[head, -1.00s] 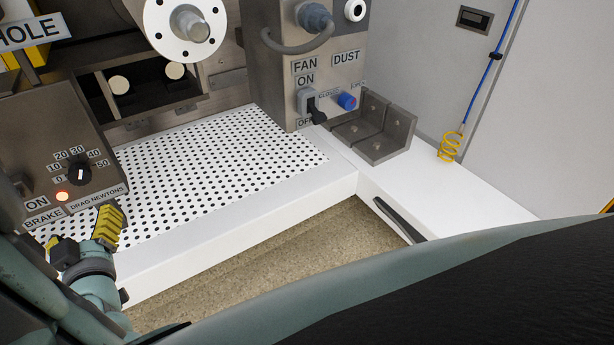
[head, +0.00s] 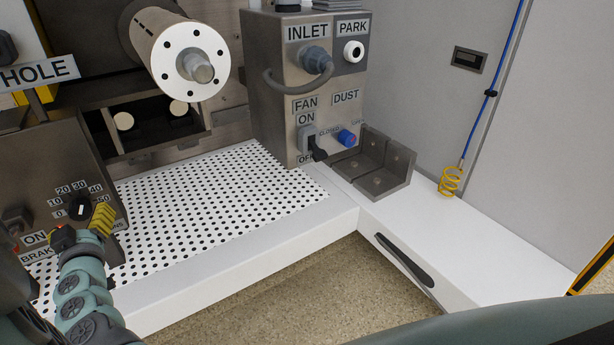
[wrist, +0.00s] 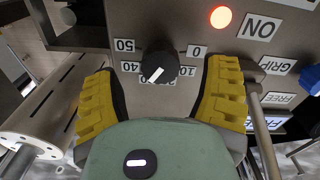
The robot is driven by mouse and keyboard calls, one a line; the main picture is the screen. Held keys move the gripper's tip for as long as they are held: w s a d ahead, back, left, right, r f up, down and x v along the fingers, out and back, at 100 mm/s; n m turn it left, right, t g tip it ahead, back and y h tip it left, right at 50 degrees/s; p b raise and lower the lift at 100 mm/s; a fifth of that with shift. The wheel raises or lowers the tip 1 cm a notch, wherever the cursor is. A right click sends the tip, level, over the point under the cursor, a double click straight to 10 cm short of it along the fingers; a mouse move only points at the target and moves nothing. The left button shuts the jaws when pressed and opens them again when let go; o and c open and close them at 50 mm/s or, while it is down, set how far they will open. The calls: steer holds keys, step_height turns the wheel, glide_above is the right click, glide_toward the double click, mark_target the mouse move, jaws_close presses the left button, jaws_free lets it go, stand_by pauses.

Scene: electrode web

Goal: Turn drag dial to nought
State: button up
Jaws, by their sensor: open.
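The drag dial is a black round knob with a white mark, on a brown-grey panel (head: 50,165) at the left of the head view. In the wrist view the dial (wrist: 160,66) appears upside down, its mark slanting down-left, seemingly between 30 and 40. The 0 label (wrist: 196,50) is right of it, the 50 label (wrist: 124,45) left. My gripper (wrist: 163,80) is open and empty, its yellow-padded fingers apart on either side of the dial in the picture. In the head view my gripper (head: 82,228) is just below the dial; contact cannot be told.
A lit red lamp (wrist: 221,17) sits by the ON label. A lever (wrist: 262,110) runs close beside the right finger in the wrist view. A white roller (head: 170,50), perforated table (head: 200,200) and fan box (head: 310,90) lie to the right in the head view.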

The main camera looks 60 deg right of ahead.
mark_target(82, 215)
steer(key=shift+b+x, duration=0.35)
steer(key=shift+x, duration=1.7)
steer(key=shift+o, duration=0.4)
steer(key=shift+s, duration=0.1)
steer(key=c, duration=1.3)
steer(key=shift+o, duration=0.2)
